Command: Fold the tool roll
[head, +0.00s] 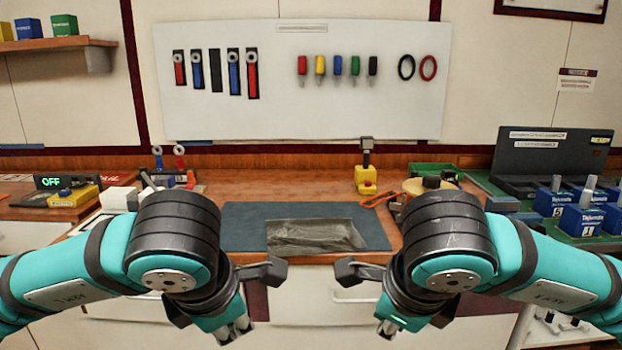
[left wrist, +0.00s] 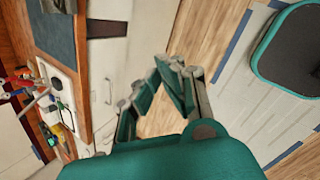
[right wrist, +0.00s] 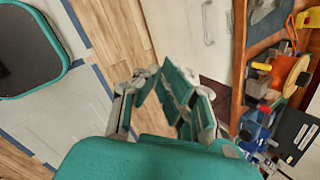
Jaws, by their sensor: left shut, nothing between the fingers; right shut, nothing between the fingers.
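The tool roll (head: 315,236) is a grey-olive cloth lying flat on the dark blue mat (head: 245,223) near the bench's front edge. Its right end is slanted and its surface looks wrinkled. Small parts of it show at the top of the left wrist view (left wrist: 57,6) and the right wrist view (right wrist: 262,9). My left gripper (head: 238,328) is shut and empty, below and left of the roll, in front of the bench. It points down. My right gripper (head: 386,328) is shut and empty, below and right of the roll. Neither gripper touches the cloth.
A yellow block with a dark upright part (head: 366,180) stands behind the mat. A white box (head: 119,199) is at the left. Cabinet fronts lie below.

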